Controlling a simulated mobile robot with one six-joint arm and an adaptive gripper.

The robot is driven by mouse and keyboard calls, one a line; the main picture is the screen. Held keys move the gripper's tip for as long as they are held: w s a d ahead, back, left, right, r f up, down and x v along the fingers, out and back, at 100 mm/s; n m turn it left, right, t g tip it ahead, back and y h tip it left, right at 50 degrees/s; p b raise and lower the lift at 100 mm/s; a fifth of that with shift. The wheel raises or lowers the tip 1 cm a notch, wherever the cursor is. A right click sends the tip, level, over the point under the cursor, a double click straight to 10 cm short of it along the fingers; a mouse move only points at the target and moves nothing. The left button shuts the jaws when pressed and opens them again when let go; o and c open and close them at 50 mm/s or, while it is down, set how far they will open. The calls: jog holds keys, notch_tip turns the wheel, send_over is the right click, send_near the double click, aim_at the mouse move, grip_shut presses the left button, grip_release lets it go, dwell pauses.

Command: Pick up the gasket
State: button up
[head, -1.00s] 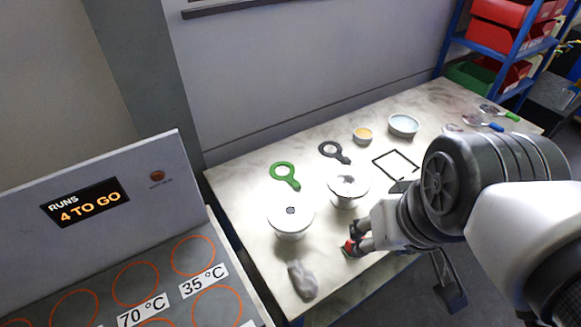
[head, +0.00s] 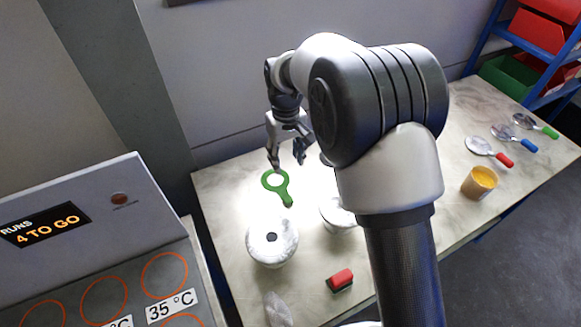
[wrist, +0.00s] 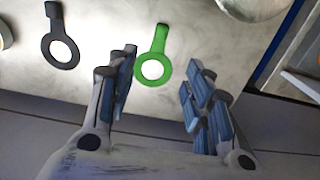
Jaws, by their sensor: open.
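A green ring with a tab handle (head: 284,194), which looks like a gasket, lies flat on the table. It also shows in the wrist view (wrist: 159,36), its ring end toward my gripper. A similar dark ring with a tab (wrist: 54,21) lies to its left in the wrist view; my arm hides it in the head view. My gripper (head: 287,161) is open and empty, pointing down just behind the green ring. In the wrist view, the ring end lies between the open fingers (wrist: 160,70) in the picture; I see no contact, and the height gap is unclear.
Two white flanged vessels (head: 262,253) (head: 331,214) stand in front of the green ring. A red block (head: 341,280) and a grey crumpled thing (head: 277,310) lie near the front edge.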

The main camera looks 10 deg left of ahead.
jog(key=f, duration=0.1)
jog(key=b, duration=0.3)
send_over(286, 195)
jog(key=f, duration=1.1)
jog(key=shift+s+d, duration=0.1)
jog(key=shift+s, duration=0.1)
jog(key=shift+w+f+b, duration=0.15)
jog(key=shift+f+b, duration=0.3)
jog(key=shift+f, duration=1.05)
jog(key=shift+w+f+b, duration=0.1)
jog(key=shift+f+b, duration=0.3)
jog(key=shift+f, duration=1.1)
jog(key=shift+r, duration=0.1)
grip_shut()
jog(key=shift+r, duration=0.1)
